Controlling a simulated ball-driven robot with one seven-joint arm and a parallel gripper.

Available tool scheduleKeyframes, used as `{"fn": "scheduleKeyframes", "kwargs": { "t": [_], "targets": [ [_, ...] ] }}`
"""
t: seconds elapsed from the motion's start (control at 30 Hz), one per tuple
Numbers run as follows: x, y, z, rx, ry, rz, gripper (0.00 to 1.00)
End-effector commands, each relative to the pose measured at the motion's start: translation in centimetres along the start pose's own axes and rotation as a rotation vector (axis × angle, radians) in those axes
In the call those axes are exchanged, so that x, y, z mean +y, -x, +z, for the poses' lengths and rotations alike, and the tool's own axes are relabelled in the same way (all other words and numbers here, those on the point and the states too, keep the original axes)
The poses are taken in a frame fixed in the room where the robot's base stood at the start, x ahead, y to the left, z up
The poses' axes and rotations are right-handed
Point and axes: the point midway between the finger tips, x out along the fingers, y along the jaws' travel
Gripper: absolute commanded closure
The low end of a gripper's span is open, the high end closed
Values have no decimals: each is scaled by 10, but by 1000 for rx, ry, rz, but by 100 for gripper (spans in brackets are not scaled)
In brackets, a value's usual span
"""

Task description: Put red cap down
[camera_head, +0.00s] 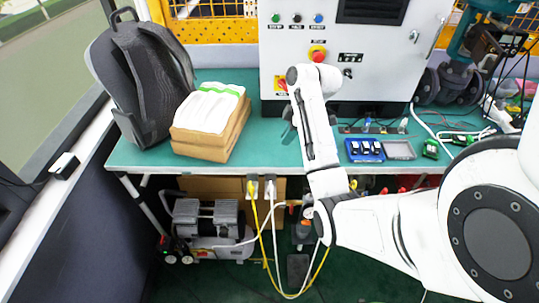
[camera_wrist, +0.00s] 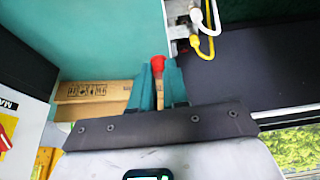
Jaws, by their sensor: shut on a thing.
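My gripper (camera_wrist: 158,75) shows in the wrist view with two teal fingers shut on a small red cap (camera_wrist: 158,63), which sticks out between the fingertips. In the head view, only a bit of my gripper (camera_head: 289,134) shows beside my white arm link, over the green tabletop (camera_head: 255,150). The cap is hidden there by my arm. The tabletop also fills the upper left of the wrist view (camera_wrist: 100,35). I cannot tell whether the cap touches the surface.
A grey backpack (camera_head: 145,80) and stacked boxes with papers (camera_head: 210,125) stand left. A control cabinet (camera_head: 350,60) stands behind. A blue tray (camera_head: 364,151) and grey tray (camera_head: 399,150) lie right. Tabletop between boxes and arm is clear. Cables (camera_head: 270,215) hang off the front edge.

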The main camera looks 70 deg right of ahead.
Motion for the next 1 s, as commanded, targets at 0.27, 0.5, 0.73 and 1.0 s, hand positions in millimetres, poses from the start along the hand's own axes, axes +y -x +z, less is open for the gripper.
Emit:
{"fn": "scheduleKeyframes", "kwargs": {
  "t": [0.27,0.5,0.73,1.0],
  "targets": [
    [34,-52,-17,-1,-1,-3,100],
    [45,-75,-21,0,1,0,100],
    [48,-98,-16,-2,-2,-4,100],
    [49,-112,-10,0,1,1,100]
  ]
}}
